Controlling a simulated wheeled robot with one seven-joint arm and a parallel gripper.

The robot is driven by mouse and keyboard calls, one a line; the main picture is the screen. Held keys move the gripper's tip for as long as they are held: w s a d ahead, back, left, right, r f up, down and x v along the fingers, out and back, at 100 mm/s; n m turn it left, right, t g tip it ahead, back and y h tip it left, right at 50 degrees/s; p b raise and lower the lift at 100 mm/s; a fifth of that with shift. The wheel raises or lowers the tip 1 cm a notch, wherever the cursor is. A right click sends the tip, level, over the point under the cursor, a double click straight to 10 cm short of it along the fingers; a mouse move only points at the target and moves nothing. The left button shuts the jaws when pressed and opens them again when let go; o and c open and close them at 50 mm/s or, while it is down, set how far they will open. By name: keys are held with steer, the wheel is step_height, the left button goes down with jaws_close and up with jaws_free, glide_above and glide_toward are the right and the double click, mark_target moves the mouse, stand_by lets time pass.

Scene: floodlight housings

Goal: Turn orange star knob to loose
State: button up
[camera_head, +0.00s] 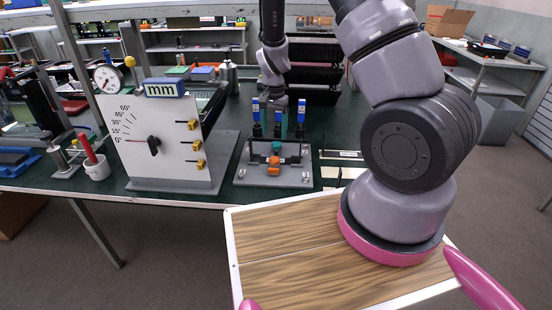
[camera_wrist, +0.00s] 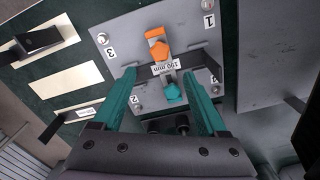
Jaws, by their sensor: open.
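The orange star knob (camera_wrist: 160,51) sits on a grey metal fixture plate (camera_wrist: 118,50) in the wrist view, with an orange block just above it. In the head view the orange knob (camera_head: 274,163) shows low on the front of the fixture. A teal knob (camera_wrist: 172,94) lies below it, past a white "100 mm" label (camera_wrist: 165,68). My gripper (camera_wrist: 160,75) has its two teal fingers spread wide. They point toward the plate, one on each side of the label and teal knob, with nothing between them gripped. The orange knob is just beyond the fingertips, apart from them.
A white dial panel marked "mm" (camera_head: 150,155) stands left of the fixture on the green table. Blue-topped posts (camera_head: 255,108) rise behind the fixture. A wooden tray top (camera_head: 290,265) is in front.

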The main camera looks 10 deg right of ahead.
mark_target(274, 159)
step_height(274, 159, down, 11)
steer(key=shift+r, duration=0.15)
stand_by(0.4)
